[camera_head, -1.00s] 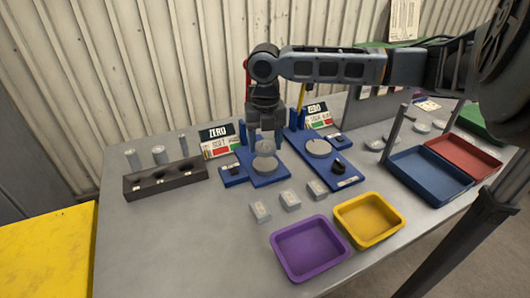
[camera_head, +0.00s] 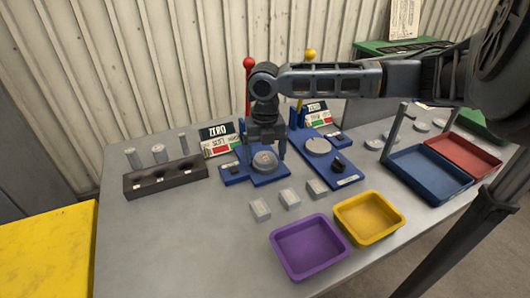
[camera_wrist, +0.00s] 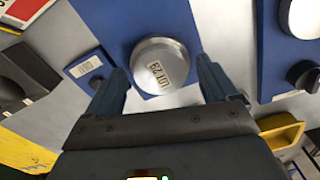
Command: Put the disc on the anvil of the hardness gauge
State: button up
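A round grey metal disc (camera_wrist: 160,66) with a printed label lies flat on the round anvil of the left blue gauge (camera_head: 270,178). In the head view the disc (camera_head: 265,161) shows below my gripper (camera_head: 265,152). In the wrist view my gripper (camera_wrist: 161,66) is open, with one finger on each side of the disc and a visible gap to both. The anvil under the disc is mostly hidden. The right blue gauge (camera_head: 338,168) has a bare round anvil (camera_head: 318,146). Which of them is the hardness gauge I cannot tell from their signs.
A dark block with holes (camera_head: 166,180) stands left, metal cylinders (camera_head: 159,154) behind it. Small blocks (camera_head: 289,199) lie in front of the gauges. Purple (camera_head: 310,270), yellow (camera_head: 395,234), blue (camera_head: 443,196) and red (camera_head: 464,156) trays stand front and right. A red-topped post (camera_head: 249,64) rises behind my gripper.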

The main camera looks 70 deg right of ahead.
aim_at(265, 157)
notch_tip(265, 157, up, 12)
jog(key=shift+r, duration=0.2)
dwell(0.5)
dwell(1.1)
